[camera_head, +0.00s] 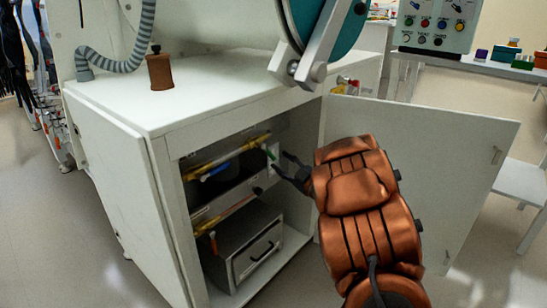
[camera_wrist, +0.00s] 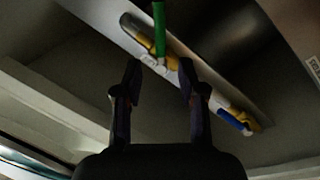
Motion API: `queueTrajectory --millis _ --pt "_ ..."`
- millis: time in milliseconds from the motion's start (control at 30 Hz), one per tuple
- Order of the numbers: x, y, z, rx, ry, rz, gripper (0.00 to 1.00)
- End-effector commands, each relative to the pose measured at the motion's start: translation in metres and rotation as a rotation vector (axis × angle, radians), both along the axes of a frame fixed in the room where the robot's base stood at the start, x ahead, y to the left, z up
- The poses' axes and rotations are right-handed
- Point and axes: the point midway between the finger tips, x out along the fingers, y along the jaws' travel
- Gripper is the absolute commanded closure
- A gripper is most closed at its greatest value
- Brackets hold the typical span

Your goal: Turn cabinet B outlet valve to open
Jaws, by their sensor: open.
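My gripper (camera_head: 289,172) reaches into the open cabinet (camera_head: 110,160) under the worktop. In the wrist view its two fingers (camera_wrist: 159,80) are apart with nothing between them. A green valve lever (camera_head: 269,152) sits on the upper yellow pipe, just left of my fingers. In the wrist view the green lever (camera_wrist: 160,28) stands beyond the fingertips, roughly in line with the gap, not touching them. A blue lever (camera_head: 216,171) lies along the same pipe further left; it also shows in the wrist view (camera_wrist: 232,121). No readable label shows which valve is the outlet.
A lower pipe has an orange lever (camera_head: 213,241). A grey metal box (camera_head: 240,248) stands on the cabinet floor. The open door (camera_head: 440,170) is right of my arm. A brown bottle (camera_head: 160,72) stands on the worktop (camera_head: 200,85).

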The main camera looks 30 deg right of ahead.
Motion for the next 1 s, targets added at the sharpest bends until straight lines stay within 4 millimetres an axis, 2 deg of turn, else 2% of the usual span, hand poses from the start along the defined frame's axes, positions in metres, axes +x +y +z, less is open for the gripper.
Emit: queueTrajectory --millis 100,233,400,667,867,1000 --pt "-0.019 -0.005 -0.004 0.002 0.004 -0.002 0.6" --pt "-0.032 -0.008 -0.006 0.001 0.004 -0.001 0.6" --pt "-0.039 -0.008 -0.005 0.001 0.0 0.002 0.6" --pt "-0.04 -0.009 -0.005 0.001 0.0 0.002 0.61" --pt "-0.035 -0.011 -0.004 -0.014 0.033 -0.029 0.82" --pt "-0.027 -0.019 -0.003 -0.043 0.117 -0.114 0.96"
